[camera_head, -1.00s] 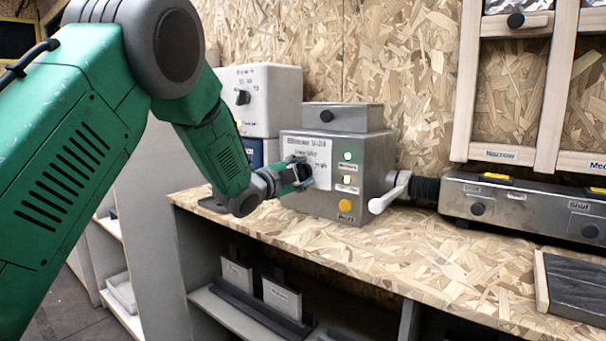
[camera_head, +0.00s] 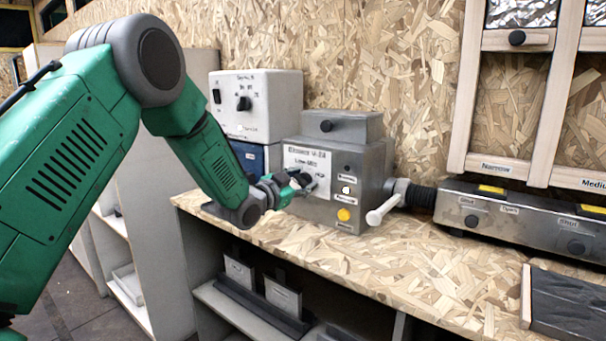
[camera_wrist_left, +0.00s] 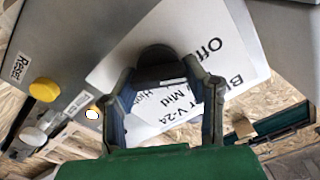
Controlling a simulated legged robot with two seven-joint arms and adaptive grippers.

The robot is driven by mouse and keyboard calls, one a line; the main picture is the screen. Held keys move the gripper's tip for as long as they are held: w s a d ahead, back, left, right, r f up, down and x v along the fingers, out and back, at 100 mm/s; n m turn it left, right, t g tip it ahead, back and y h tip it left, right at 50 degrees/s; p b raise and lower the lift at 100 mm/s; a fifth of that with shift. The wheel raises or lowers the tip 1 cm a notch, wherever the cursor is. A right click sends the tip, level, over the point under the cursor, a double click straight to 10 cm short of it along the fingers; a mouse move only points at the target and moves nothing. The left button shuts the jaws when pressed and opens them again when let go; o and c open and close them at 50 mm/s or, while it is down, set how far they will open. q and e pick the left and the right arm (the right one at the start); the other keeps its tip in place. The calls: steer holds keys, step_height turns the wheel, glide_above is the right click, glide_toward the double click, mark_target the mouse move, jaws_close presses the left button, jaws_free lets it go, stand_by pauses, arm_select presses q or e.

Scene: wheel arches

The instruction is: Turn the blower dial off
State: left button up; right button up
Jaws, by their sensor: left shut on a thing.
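The grey blower box (camera_head: 320,213) stands on the wooden bench with a white label on its front. My left gripper (camera_head: 305,182) reaches its front face from the left and is shut on the dark blower dial (camera_wrist_left: 157,56). In the left wrist view the fingers (camera_wrist_left: 165,85) stand on either side of the dial, over the white label with "Off", "Mid" and "High" partly readable. The dial's exact pointing is hidden. On the box, the upper lamp (camera_head: 347,168) looks dark, the lamp below it (camera_head: 346,190) shows white, and the yellow Reset button (camera_head: 344,214) is beneath. My right gripper is out of view.
A white control box (camera_head: 270,105) stands behind left. The bench front (camera_head: 350,252) is clear.

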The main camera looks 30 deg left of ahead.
arm_select(q)
steer(key=shift+s+a+f+n+p, duration=0.15)
steer(key=shift+f+n+p, duration=0.25)
steer(key=shift+n, duration=0.2)
steer(key=shift+f, duration=0.1)
steer(key=o, duration=1.2)
steer(key=shift+r, duration=0.25)
steer(key=shift+s, duration=0.15)
steer(key=s, duration=0.7)
steer(key=s+a, duration=0.1)
steer(key=s, duration=0.3)
steer(key=shift+s+f, duration=0.15)
steer(key=shift+s, duration=0.1)
steer(key=shift+a, duration=0.1)
